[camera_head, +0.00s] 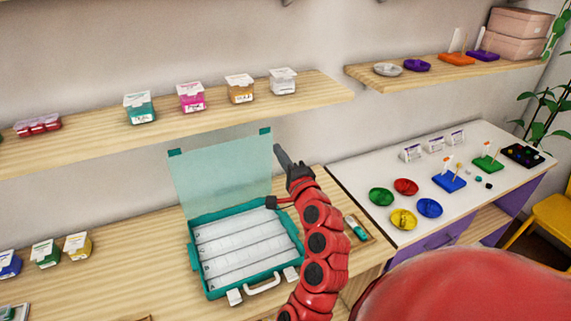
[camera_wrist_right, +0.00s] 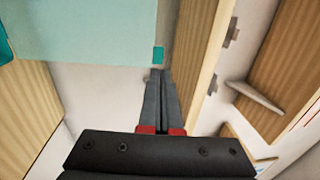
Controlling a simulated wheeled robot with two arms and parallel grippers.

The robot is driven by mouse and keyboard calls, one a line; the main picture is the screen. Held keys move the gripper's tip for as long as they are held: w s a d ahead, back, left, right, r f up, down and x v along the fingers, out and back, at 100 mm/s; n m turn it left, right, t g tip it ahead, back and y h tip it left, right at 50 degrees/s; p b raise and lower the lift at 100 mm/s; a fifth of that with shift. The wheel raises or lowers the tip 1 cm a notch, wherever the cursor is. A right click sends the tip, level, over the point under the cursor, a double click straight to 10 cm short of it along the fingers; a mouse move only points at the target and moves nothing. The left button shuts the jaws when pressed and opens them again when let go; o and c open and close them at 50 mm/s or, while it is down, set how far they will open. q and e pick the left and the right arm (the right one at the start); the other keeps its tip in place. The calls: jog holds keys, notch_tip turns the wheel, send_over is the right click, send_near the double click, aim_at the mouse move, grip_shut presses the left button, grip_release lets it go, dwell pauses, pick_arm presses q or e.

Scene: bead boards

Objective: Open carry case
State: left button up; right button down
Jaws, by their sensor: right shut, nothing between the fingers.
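The teal carry case (camera_head: 207,285) lies on the wooden worktop with its white handle and latches toward me. Its translucent lid (camera_head: 222,172) stands raised at the back, and white rows show inside the case. In the right wrist view, the lid (camera_wrist_right: 85,30) fills the upper left, with a teal corner tab beside my fingertips. My right gripper (camera_head: 280,153) is shut and empty at the lid's upper right corner; it also shows in the wrist view (camera_wrist_right: 157,78). Whether it touches the lid is unclear. My left gripper is not in view.
A wooden shelf (camera_head: 330,92) with several small labelled boxes hangs above the case. A small tray (camera_head: 366,222) with a teal item lies right of it. Further right, a white table (camera_head: 345,165) bears coloured bowls and boards.

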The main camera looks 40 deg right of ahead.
aim_at(265, 130)
jog(key=p+x, duration=0.3)
jog(key=x, duration=0.4)
jog(key=shift+w+d, duration=0.1)
jog(key=shift+w, duration=0.05)
jog(key=shift+w, duration=0.1)
jog(key=b+x, duration=0.1)
jog(key=x, duration=0.4)
jog(key=shift+w+f, duration=0.1)
jog(key=shift+w, duration=0.1)
jog(key=shift+w+d, duration=0.15)
jog(key=shift+w, duration=0.15)
jog(key=shift+s, duration=0.15)
